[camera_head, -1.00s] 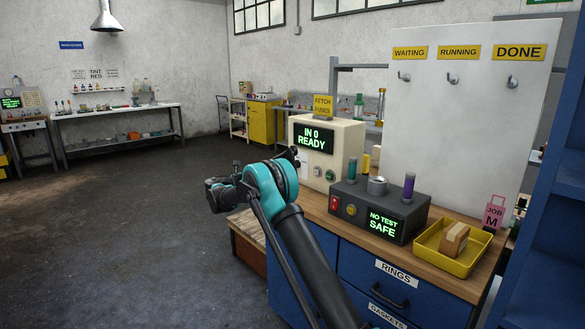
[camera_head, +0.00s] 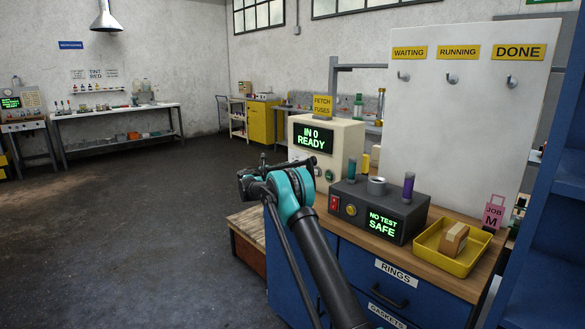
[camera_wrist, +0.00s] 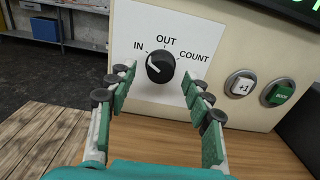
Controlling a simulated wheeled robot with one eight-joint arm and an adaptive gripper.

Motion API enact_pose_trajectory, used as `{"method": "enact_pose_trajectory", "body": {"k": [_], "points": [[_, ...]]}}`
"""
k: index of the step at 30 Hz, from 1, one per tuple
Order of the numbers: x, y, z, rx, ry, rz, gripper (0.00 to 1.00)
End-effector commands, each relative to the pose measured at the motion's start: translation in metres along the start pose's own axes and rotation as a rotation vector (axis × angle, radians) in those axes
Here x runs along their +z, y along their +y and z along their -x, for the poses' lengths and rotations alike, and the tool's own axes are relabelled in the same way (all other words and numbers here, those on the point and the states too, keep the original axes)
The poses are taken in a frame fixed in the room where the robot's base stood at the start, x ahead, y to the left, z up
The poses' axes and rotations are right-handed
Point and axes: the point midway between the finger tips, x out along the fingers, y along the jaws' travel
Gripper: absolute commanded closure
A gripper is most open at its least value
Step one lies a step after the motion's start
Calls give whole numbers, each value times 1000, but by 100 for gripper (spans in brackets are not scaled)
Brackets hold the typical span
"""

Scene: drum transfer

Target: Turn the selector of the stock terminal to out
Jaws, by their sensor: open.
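The stock terminal (camera_head: 327,133) is a cream box on the bench, and its screen reads "IN 0 READY". In the wrist view its selector (camera_wrist: 160,67) is a round black knob on a white plate marked IN, OUT and COUNT. The knob's white pointer line points up-left toward IN. My gripper (camera_wrist: 158,82) is open, with one green-padded finger left of the knob and one right of it. The fingers look apart from the knob; how near they are in depth I cannot tell. In the head view my arm hides the selector.
A "+1" button (camera_wrist: 241,84) and a green button (camera_wrist: 279,92) sit right of the selector. A dark test box (camera_head: 380,208) reading "NO TEST SAFE" stands beside the terminal. A yellow tray (camera_head: 453,262) holds a tan block. The wooden bench top below the gripper is clear.

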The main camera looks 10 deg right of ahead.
Motion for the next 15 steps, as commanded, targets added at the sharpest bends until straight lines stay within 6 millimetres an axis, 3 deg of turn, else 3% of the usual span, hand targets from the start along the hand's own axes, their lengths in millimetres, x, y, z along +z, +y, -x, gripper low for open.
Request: {"method": "enact_pose_trajectory", "body": {"k": [6,15], "points": [[0,0,-19,0,0,0,49],[0,0,-22,1,0,0,49]]}}
